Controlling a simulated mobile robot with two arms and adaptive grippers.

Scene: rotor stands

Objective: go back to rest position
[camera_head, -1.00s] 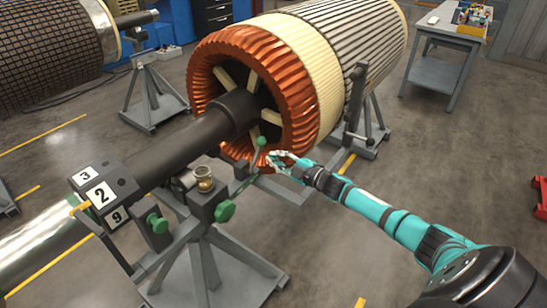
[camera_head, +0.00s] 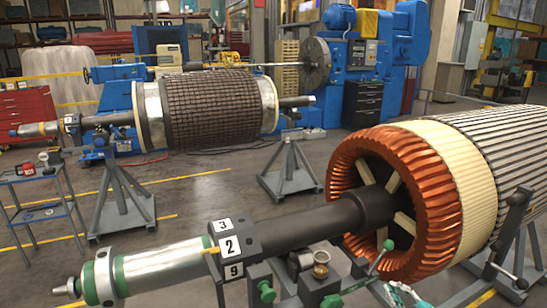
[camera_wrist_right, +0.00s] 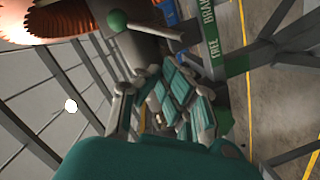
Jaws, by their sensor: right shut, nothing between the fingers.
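My right gripper (camera_head: 402,294) shows at the bottom edge of the head view, white and teal, just below and right of a lever with a green ball knob (camera_head: 388,245). In the right wrist view its teal fingers (camera_wrist_right: 168,108) are shut and empty. The ball knob (camera_wrist_right: 117,18) and a green plate marked FREE and BRAKE (camera_wrist_right: 213,45) show beyond the fingers. The gripper appears apart from the knob. Most of my right arm is out of the head view. My left gripper is not in view.
The copper-wound rotor (camera_head: 400,200) lies on stands close to my right gripper. Its shaft passes a block numbered 3, 2, 9 (camera_head: 232,245). A second rotor (camera_head: 212,110) is behind. Open floor lies between them.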

